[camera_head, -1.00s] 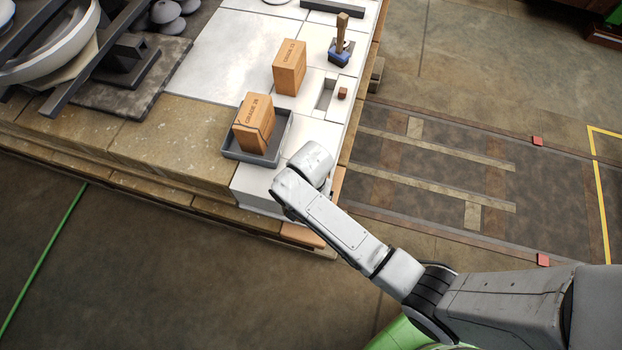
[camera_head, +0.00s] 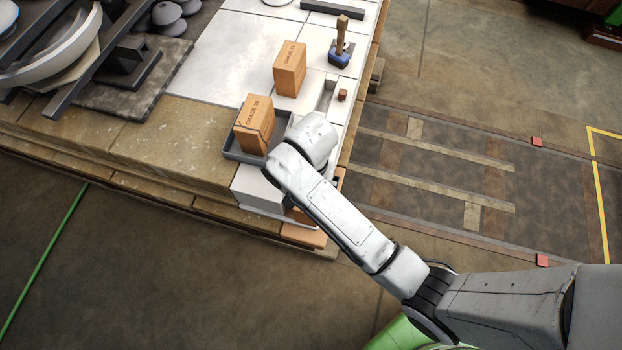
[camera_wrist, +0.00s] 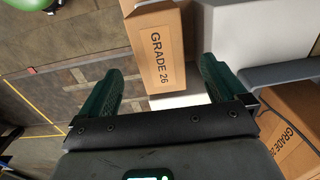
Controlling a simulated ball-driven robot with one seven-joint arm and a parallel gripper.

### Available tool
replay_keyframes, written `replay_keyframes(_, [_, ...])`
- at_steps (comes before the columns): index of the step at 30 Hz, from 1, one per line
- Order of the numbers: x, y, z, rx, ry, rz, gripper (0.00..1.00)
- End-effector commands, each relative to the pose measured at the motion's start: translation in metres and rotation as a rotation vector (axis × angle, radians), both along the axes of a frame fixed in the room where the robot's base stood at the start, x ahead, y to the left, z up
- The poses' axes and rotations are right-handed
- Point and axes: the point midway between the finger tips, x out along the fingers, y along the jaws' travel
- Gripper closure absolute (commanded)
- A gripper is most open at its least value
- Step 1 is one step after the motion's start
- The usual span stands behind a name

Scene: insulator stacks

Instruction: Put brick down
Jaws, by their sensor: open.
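In the wrist view an orange-brown brick (camera_wrist: 158,45) marked GRADE 26 lies straight ahead of my gripper (camera_wrist: 161,66). The two green fingers are spread wide, one on each side of the brick's near end, and not closed on it. In the head view my wrist hides the gripper; part of an orange brick (camera_head: 300,215) shows under it at the corner of the white-topped bench (camera_head: 225,60). A second brick (camera_head: 254,124) stands in a grey tray (camera_head: 238,152); it also shows at the lower right of the wrist view (camera_wrist: 295,130). A third brick (camera_head: 290,70) stands behind.
A white block (camera_head: 258,188) sits at the bench's front corner, left of my wrist. A wooden-handled tool with a blue base (camera_head: 340,48) and a small brown cube (camera_head: 342,95) lie near the right edge. Insulator parts (camera_head: 50,60) fill the far left.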

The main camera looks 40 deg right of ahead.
Motion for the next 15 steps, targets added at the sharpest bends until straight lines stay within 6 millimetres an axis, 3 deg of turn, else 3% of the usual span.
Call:
replay_keyframes(6, [0.001,0.000,0.021,0.001,-0.001,0.001,0.02])
replay_keyframes(15, [-0.006,-0.007,0.023,-0.005,-0.002,0.024,0.02])
